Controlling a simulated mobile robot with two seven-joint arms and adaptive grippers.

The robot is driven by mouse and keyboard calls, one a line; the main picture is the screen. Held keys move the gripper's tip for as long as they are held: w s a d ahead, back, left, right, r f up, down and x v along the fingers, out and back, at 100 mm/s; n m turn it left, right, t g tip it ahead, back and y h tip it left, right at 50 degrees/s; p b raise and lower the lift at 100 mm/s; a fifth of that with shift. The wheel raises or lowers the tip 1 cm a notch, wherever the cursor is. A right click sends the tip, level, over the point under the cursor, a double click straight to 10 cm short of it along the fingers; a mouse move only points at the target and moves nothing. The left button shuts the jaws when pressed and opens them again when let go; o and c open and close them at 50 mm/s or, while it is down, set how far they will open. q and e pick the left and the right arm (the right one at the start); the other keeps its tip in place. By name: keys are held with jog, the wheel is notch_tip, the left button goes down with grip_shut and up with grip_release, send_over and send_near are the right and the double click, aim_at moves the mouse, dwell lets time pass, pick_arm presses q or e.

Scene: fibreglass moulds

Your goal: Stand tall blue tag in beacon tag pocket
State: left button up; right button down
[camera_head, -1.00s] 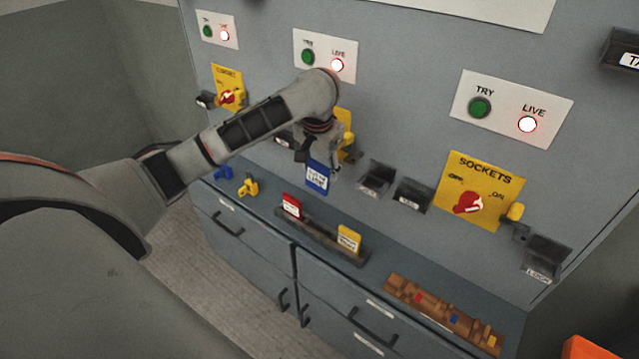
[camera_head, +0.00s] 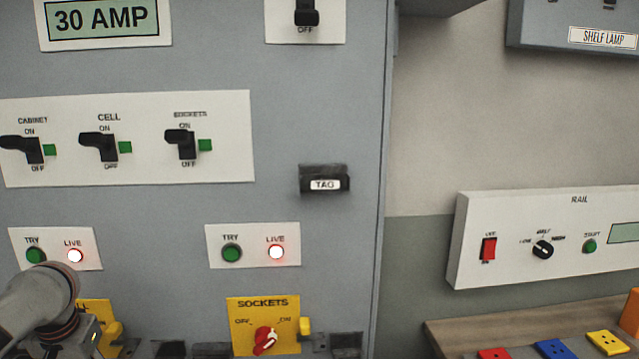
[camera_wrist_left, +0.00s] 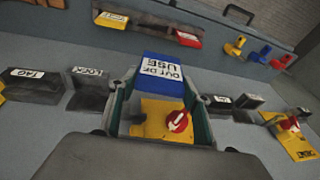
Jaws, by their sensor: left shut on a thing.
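My left gripper (camera_wrist_left: 161,82) is shut on the tall blue tag (camera_wrist_left: 160,72), lettered OUT OF USE, in the left wrist view. The tag sticks out past the fingertips, in front of a yellow switch plate (camera_wrist_left: 157,116). In the head view my left wrist is at the lower left edge and the tag does not show. A dark pocket labelled TAG (camera_head: 324,181) is fixed high on the grey cabinet. Another TAG pocket (camera_wrist_left: 32,84) shows in the wrist view. No pocket is visibly marked beacon. My right gripper is out of view.
A LOCK pocket (camera_wrist_left: 88,87) sits beside the lower TAG pocket. A red tag (camera_wrist_left: 188,40) and a yellow tag (camera_wrist_left: 112,19) stand in a rack (camera_wrist_left: 150,18). Switch levers, TRY/LIVE panels and the SOCKETS plate (camera_head: 262,318) cover the cabinet face. A bench (camera_head: 445,335) is at right.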

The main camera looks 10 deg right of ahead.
pick_arm(q)
jog(key=shift+d, duration=0.1)
jog(key=shift+d+r, duration=0.25)
jog(key=shift+d, duration=0.05)
jog(key=s+d+r, duration=0.3)
jog(key=d, duration=0.5)
jog(key=s+d, duration=0.4)
jog(key=s, duration=0.6)
jog(key=shift+f, duration=0.4)
